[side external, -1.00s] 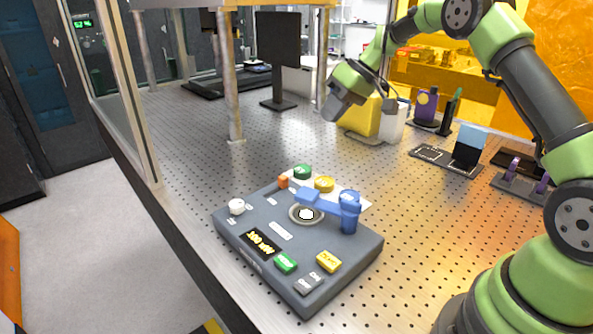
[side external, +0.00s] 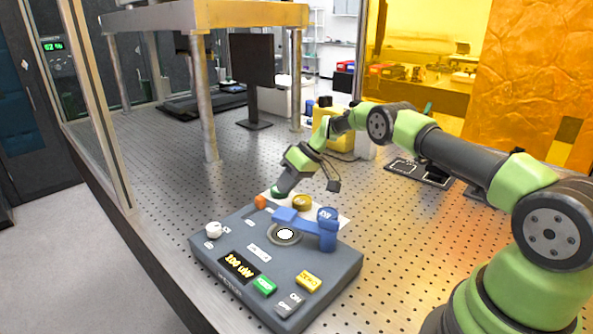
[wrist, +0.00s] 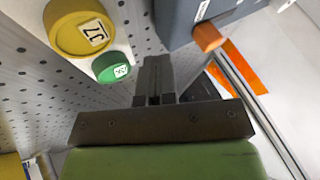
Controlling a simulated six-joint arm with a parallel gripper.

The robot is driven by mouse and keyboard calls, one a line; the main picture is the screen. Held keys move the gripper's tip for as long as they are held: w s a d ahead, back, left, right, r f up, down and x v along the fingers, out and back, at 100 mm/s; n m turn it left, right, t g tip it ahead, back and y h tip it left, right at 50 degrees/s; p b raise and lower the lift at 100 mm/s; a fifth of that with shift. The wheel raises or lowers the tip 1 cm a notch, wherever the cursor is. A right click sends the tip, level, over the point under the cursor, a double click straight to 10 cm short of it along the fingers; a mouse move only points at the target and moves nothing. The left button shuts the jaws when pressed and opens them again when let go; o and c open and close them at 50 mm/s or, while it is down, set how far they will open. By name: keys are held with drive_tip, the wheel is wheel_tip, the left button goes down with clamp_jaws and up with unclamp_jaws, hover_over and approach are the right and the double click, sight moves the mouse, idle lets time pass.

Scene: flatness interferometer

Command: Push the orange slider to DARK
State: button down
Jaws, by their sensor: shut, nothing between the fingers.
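The orange slider (side external: 260,202) is a small block at the back edge of the grey instrument (side external: 215,262). It also shows in the wrist view (wrist: 208,37), at upper right beside the grey housing (wrist: 200,14). My gripper (side external: 279,191) is low behind the instrument, just right of the slider in the side view. In the wrist view my fingers (wrist: 156,68) are together, left of the slider, with a visible gap between them and it. I cannot read a DARK mark in either view.
A green round piece (wrist: 110,67) and a yellow one (wrist: 82,30) lie near my fingers, left in the wrist view. A blue arm (side external: 309,222) stands on the instrument over a round stage. Metal posts (side external: 200,110) rise behind. Perforated table is open at left.

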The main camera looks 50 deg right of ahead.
sight(262, 198)
drive_tip(key=shift+a, duration=2.05)
drive_tip(key=shift+a, duration=1.35)
